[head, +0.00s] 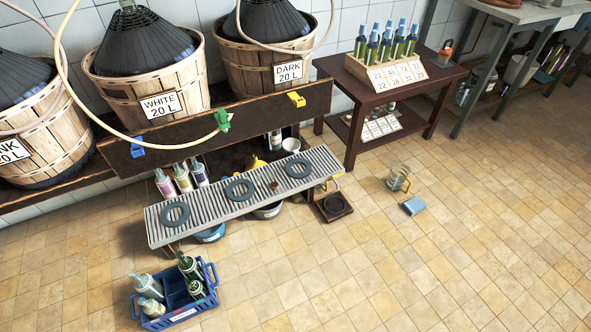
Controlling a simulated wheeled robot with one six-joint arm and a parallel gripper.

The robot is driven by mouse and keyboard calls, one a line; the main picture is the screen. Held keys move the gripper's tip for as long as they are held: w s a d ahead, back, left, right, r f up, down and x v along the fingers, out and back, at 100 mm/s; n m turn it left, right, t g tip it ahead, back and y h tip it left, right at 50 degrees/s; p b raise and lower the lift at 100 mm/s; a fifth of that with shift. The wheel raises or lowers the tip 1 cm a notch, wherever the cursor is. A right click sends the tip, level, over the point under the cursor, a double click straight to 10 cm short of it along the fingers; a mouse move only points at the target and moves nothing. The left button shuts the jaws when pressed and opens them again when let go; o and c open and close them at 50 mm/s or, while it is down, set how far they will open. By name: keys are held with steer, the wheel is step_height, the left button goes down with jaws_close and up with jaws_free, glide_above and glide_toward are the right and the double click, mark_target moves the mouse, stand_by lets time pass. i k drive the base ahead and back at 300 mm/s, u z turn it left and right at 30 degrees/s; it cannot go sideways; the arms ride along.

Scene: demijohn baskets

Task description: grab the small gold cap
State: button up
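A very small brownish-gold piece (275,186), which looks like the cap, sits on the grey slatted rack (216,205). It lies between the middle dark ring (239,181) and the right dark ring (308,170). It is too small for me to tell its exact shape or which way up it is. My gripper is not in view, so I cannot tell how far it is from the cap.
A dark wooden beam (180,145) with baskets of demijohns (150,90) stands behind the rack. A blue crate of bottles (214,299) is on the floor in front. A glass jug (397,179) and blue block (414,206) lie right. The tiled floor at front right is clear.

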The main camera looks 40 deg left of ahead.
mark_target(275, 186)
steer(key=u, duration=0.2)
steer(key=i, duration=1.05)
steer(key=u, duration=0.95)
steer(key=i, duration=0.65)
steer(key=u, duration=1.3)
steer(key=i, duration=0.5)
steer(key=u, duration=0.45)
